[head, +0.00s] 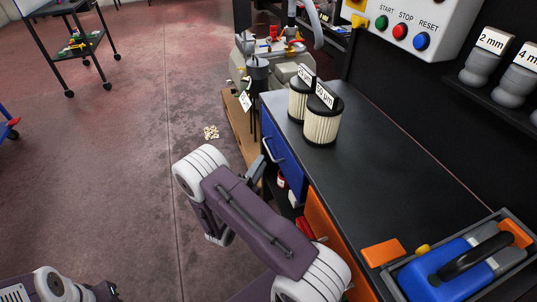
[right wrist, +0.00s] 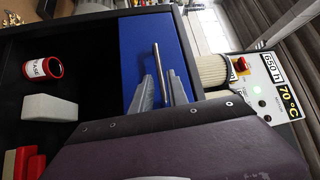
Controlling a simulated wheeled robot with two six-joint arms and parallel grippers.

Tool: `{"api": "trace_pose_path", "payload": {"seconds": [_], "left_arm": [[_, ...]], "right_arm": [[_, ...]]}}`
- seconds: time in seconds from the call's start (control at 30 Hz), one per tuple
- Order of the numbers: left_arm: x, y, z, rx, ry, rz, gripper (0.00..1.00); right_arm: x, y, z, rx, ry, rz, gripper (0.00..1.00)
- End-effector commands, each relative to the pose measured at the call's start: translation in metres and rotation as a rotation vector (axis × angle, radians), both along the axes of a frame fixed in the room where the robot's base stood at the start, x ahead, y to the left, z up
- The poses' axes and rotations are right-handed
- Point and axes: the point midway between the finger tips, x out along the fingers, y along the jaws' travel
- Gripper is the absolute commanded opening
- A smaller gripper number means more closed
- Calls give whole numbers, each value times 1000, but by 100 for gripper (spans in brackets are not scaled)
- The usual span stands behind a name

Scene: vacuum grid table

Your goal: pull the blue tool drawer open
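The blue tool drawer (head: 283,153) is in the side of the black-topped bench, and its front looks flush with the cabinet. Its grey bar handle (head: 269,149) stands out from the front. My right gripper (head: 256,167) is close to the handle. In the right wrist view the blue drawer front (right wrist: 133,48) shows with the handle bar (right wrist: 160,66) running between the two grey fingers of the right gripper (right wrist: 160,88). The fingers are apart, one on each side of the bar, with gaps visible. My left gripper is out of view; only part of the left arm shows at bottom left.
An open shelf beside the drawer holds a red-and-white can (right wrist: 42,69) and a white block (right wrist: 48,108). An orange drawer (head: 328,228) is nearer. Filter cartridges (head: 322,122) stand on the bench top (head: 380,165). The floor left of the bench is mostly clear.

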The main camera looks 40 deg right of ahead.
Motion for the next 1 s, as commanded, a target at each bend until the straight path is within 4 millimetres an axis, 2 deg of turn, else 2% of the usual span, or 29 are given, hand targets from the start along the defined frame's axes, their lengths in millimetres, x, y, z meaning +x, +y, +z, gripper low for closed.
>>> {"api": "trace_pose_path", "payload": {"seconds": [0.1, 0.33, 0.67, 0.73, 1.0], "left_arm": [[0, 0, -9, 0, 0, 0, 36], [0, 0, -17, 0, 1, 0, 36], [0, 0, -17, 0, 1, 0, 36], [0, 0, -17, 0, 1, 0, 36], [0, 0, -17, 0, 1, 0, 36]], "right_arm": [[10, -25, 1, 0, -3, -9, 20], [28, -56, 7, 1, -4, -5, 20], [31, -61, 9, 1, 0, -2, 20], [31, -61, 9, 1, 0, -2, 0], [31, -61, 9, 1, 0, -2, 0]]}}
